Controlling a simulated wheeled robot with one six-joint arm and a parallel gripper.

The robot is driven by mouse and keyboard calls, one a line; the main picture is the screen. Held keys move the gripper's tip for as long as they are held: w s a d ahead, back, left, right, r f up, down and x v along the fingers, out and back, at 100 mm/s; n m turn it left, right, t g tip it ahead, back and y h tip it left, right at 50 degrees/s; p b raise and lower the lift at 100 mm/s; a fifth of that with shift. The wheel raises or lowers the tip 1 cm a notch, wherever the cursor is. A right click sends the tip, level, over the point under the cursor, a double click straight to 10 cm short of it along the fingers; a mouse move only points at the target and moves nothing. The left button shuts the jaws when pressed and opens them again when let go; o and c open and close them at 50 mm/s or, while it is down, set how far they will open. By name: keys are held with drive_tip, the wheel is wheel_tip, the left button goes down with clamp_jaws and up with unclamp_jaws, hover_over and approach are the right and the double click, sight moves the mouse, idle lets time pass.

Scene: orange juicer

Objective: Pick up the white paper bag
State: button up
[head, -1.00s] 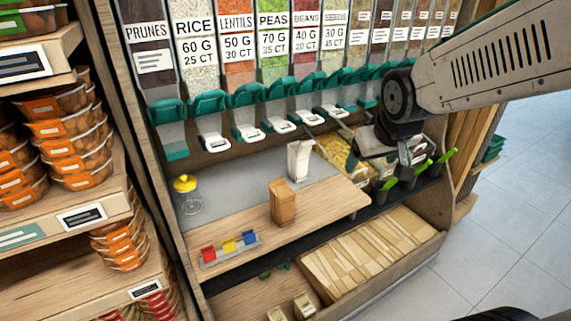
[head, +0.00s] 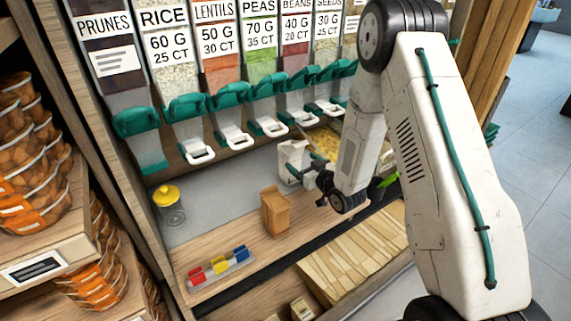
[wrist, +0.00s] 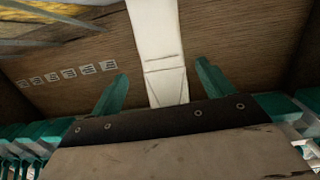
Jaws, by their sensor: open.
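The white paper bag (head: 287,162) stands upright on the grey back part of the counter, below the dispensers. In the head view my gripper (head: 308,175) is close to its right side and partly hides it. In the wrist view the bag (wrist: 157,40) is a tall white shape with crease lines. It runs down between the two teal fingers of my gripper (wrist: 161,69), with a gap to each finger. The fingers are spread. I cannot tell how deep the bag reaches between them, because the gripper body hides its near end.
A brown paper bag (head: 275,212) stands in front of the white bag. A jar with a yellow lid (head: 169,203) and a tray with red, yellow and blue pieces (head: 220,267) are to the left. Teal dispenser spouts (head: 233,115) hang above. A bin of flat brown bags (head: 345,260) lies below.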

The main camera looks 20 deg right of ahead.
sight(296, 159)
drive_tip(key=shift+s+f+t+y, duration=0.1)
drive_tip(key=shift+f+t+y, duration=0.2)
drive_tip(key=shift+f, duration=0.6)
drive_tip(key=shift+w+a, duration=0.15)
drive_tip(key=shift+w, duration=0.05)
drive_tip(key=x, duration=0.3)
drive_tip(key=r+x, duration=0.1)
drive_tip(key=x, duration=0.2)
drive_tip(key=shift+w+a+r, duration=0.1)
drive_tip(key=shift+w+a, duration=0.05)
drive_tip(key=shift+w, duration=0.05)
drive_tip(key=shift+w+a, duration=0.15)
drive_tip(key=shift+w, duration=0.4)
drive_tip(key=c, duration=1.4)
